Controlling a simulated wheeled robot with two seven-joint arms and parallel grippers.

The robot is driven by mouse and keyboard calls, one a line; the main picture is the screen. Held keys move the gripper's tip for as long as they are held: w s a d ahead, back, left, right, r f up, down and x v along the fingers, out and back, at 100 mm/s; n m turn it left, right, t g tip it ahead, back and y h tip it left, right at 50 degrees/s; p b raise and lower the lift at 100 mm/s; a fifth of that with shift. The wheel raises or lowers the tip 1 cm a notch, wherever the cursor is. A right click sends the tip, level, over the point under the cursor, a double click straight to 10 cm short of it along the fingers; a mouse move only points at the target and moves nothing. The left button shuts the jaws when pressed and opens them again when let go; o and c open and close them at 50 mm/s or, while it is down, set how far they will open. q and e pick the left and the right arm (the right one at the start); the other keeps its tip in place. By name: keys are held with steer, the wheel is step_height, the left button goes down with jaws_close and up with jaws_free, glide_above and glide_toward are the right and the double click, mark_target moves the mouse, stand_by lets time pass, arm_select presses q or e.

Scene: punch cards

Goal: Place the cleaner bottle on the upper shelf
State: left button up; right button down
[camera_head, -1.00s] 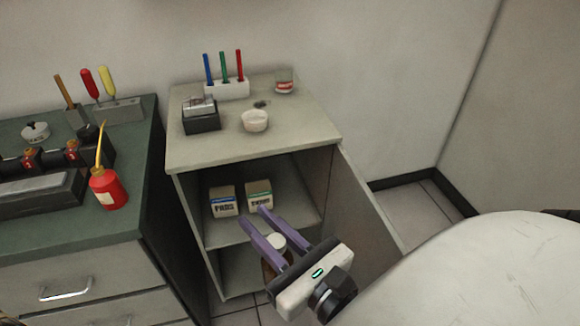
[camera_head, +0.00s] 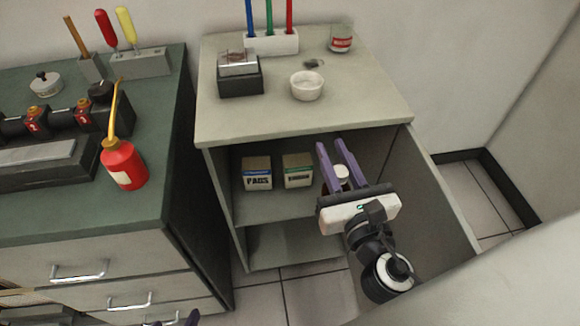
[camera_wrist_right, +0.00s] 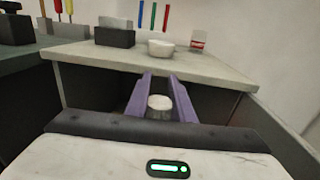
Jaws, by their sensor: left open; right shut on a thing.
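The cleaner bottle shows mainly as a white cap (camera_head: 342,171) between the purple fingers of my right gripper (camera_head: 340,165). The cap also shows in the right wrist view (camera_wrist_right: 159,102). The gripper is shut on the bottle at the cabinet's open front, right of the boxes on the upper shelf (camera_head: 272,206). Most of the bottle's body is hidden, and I cannot tell whether its base touches the shelf.
A PADS box (camera_head: 257,174) and a second small box (camera_head: 297,171) stand on the upper shelf. The cabinet door (camera_head: 440,205) is open at right. A white bowl (camera_head: 306,86) and other items stand on the cabinet top (camera_head: 300,122). A red oil can (camera_head: 124,166) stands on the green bench.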

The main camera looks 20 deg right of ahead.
steer(key=w+d+f+m+g+h+b, duration=0.1)
steer(key=w+d+f+m+h+b, duration=0.3)
steer(key=w+d+f+b, duration=0.55)
steer(key=w+d+f+m+g+h+b, duration=0.1)
steer(key=w+d+f+h+b, duration=0.2)
steer(key=w+b, duration=0.45)
steer(key=w+d+f+g+h+b, duration=0.15)
steer(key=w+d+b, duration=0.3)
steer(key=w, duration=0.55)
step_height(320, 180, down, 10)
steer(key=b, duration=0.5)
steer(key=shift+y+b, duration=0.3)
steer(key=shift+y, duration=0.15)
steer(key=c, duration=1.6)
jaws_free()
steer(key=shift+s+d+f+t, duration=0.1)
steer(key=shift+t, duration=0.15)
arm_select(q)
steer(key=d+f+m+h, duration=0.1)
steer(key=d+f, duration=0.2)
steer(key=f, duration=0.4)
steer(key=d+f+m+h, duration=0.1)
steer(key=d+f, duration=0.3)
steer(key=f, duration=0.4)
steer(key=shift+f+m+g+h, duration=0.3)
steer(key=shift+h, duration=0.1)
arm_select(e)
steer(key=shift+o, duration=0.3)
